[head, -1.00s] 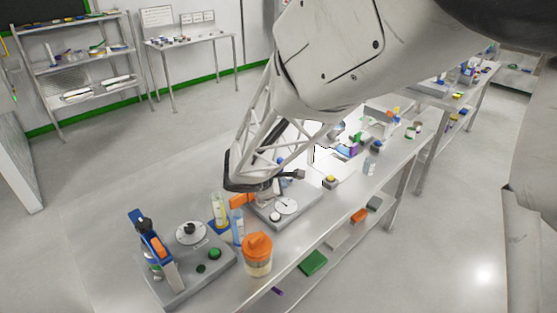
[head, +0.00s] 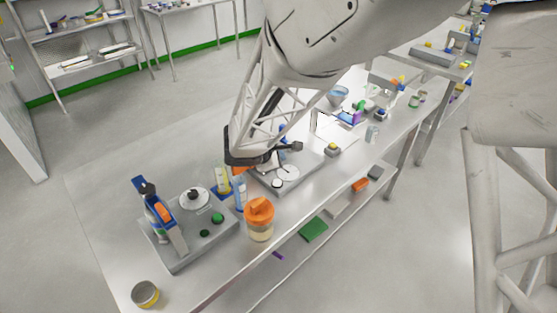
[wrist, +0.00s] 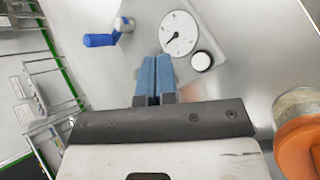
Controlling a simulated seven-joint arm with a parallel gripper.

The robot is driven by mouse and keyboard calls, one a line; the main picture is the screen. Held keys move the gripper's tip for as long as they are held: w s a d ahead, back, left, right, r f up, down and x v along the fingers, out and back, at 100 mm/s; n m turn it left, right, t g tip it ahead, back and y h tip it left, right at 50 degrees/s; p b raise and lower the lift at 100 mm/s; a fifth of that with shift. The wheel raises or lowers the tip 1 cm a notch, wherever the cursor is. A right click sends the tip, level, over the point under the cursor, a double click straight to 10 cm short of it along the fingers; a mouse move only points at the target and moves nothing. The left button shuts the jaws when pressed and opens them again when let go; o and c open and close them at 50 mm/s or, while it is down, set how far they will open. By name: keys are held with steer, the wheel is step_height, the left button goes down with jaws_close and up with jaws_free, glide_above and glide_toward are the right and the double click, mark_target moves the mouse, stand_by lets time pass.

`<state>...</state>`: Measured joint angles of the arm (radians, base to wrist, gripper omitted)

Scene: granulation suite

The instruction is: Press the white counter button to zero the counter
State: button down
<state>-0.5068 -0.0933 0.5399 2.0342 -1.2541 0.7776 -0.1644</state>
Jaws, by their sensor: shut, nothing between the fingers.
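The white counter button (wrist: 201,61) sits in a dark ring on a grey panel, beside a round white dial (wrist: 178,32) with a black needle. In the head view the button (head: 277,183) and dial (head: 288,173) are on a grey base plate on the bench. My gripper (wrist: 157,62) has blue fingers, shut together and empty. In the wrist view the fingertips lie left of the button and below the dial, apart from the button in the picture. Their height above the panel is hard to tell. In the head view my arm hides the fingertips.
A blue-handled crank (wrist: 103,40) is left of the dial. A second grey station (head: 178,250) stands left.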

mark_target(278, 183)
steer(key=shift+f, duration=3.45)
steer(key=shift+f, duration=0.9)
stand_by(0.7)
steer(key=shift+r, duration=0.9)
steer(key=shift+r, duration=2.55)
